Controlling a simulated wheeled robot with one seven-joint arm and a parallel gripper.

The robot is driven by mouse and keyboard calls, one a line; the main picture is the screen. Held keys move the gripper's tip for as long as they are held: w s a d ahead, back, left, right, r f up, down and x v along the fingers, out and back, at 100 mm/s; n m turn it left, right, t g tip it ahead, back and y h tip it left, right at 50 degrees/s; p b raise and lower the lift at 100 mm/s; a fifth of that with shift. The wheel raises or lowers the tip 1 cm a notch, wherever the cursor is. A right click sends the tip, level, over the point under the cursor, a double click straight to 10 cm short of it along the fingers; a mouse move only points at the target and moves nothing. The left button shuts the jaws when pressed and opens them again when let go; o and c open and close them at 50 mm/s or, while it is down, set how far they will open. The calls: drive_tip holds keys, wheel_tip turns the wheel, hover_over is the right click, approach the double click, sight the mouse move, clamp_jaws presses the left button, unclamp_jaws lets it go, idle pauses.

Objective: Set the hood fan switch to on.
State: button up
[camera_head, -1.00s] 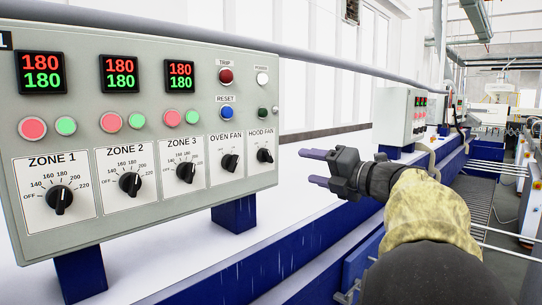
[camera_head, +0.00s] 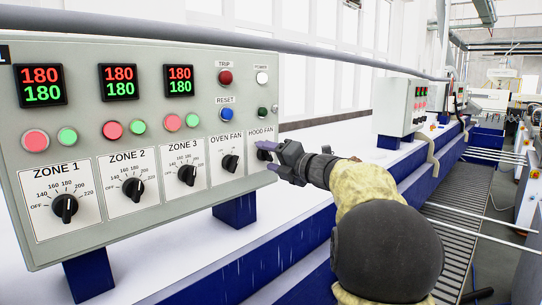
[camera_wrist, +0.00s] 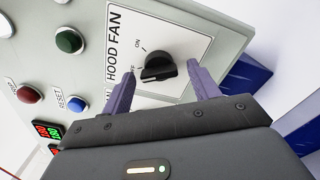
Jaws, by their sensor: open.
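The hood fan switch (camera_head: 262,153) is a black rotary knob at the right end of the grey control panel (camera_head: 150,225), mostly behind my fingers in the head view. In the wrist view the knob (camera_wrist: 158,70) sits on a white plate (camera_wrist: 185,22) marked HOOD FAN, OFF and ON. Its raised bar lies roughly across the picture, with one end close to the OFF label. My gripper (camera_head: 268,157) is open at the panel face. In the wrist view its purple fingers (camera_wrist: 162,80) stand either side of the knob, with visible gaps.
The oven fan knob (camera_head: 230,163) is just left of the hood fan switch. A green button (camera_wrist: 69,41), a red button (camera_wrist: 29,93) and a blue button (camera_wrist: 76,104) are near my gripper in the wrist view. Free space lies right of the panel.

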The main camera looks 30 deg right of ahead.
drive_tip(key=c, duration=1)
drive_tip(key=shift+m, duration=0.4)
drive_tip(key=m+p, duration=0.3)
drive_tip(key=m, duration=0.2)
drive_tip(key=shift+r, duration=0.15)
drive_tip(key=m+p, duration=0.3)
drive_tip(key=m, duration=0.1)
drive_tip(key=shift+r, duration=0.1)
drive_tip(key=shift+m+p, duration=0.55)
drive_tip(key=shift+m, duration=0.55)
